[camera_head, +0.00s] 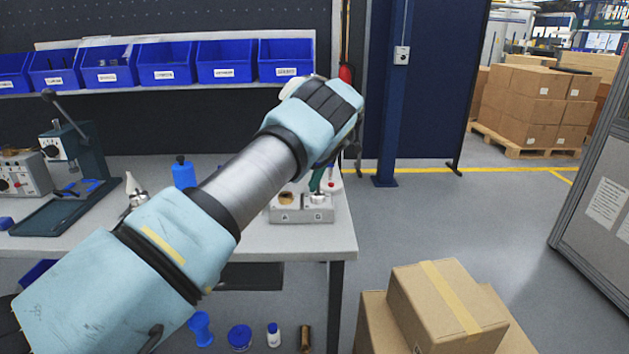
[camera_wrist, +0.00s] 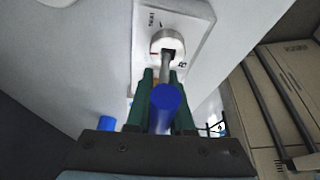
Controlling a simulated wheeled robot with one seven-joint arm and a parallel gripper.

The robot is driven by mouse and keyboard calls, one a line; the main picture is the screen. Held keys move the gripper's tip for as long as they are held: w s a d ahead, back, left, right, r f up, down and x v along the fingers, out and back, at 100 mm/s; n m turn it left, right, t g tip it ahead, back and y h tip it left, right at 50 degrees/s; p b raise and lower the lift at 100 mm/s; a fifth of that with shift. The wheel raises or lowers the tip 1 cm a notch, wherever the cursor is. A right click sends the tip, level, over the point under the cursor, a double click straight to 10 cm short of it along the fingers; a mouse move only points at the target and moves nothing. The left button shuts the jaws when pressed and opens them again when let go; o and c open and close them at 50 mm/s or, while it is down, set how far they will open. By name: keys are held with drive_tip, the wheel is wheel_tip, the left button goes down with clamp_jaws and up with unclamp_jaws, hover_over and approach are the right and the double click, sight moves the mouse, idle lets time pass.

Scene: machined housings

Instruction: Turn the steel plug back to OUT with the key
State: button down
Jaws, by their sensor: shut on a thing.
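The grey housing (camera_head: 288,216) stands near the right end of the bench, with letter labels on its front. The round steel plug (camera_wrist: 158,42) shows in the wrist view with a dark square socket and a red line at its left. Small printed text and a mark lie beyond it on the housing. My gripper (camera_wrist: 161,82) has green fingers shut on the key (camera_wrist: 166,101), around its blue handle. The key's steel shank reaches the socket; its tip is hidden there, so depth cannot be told. In the head view my gripper (camera_head: 319,181) is above the housing's right side, partly hidden by my arm.
A brassy round part (camera_head: 287,198) sits at the housing's left side. A blue bottle (camera_head: 184,172) and a green press (camera_head: 78,165) stand further left on the bench. Blue bins (camera_head: 225,62) line the shelf behind. Cardboard boxes (camera_head: 445,305) stand on the floor right of the bench.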

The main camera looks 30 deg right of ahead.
drive_tip(key=shift+d+r+n+g+p, duration=0.2)
drive_tip(key=shift+n+g+p, duration=0.1)
drive_tip(key=shift+n+p, duration=0.5)
drive_tip(key=shift+f+n, duration=0.1)
drive_tip(key=shift+n, duration=0.4)
drive_tip(key=c, duration=0.7)
unclamp_jaws()
drive_tip(key=shift+a+f, duration=0.1)
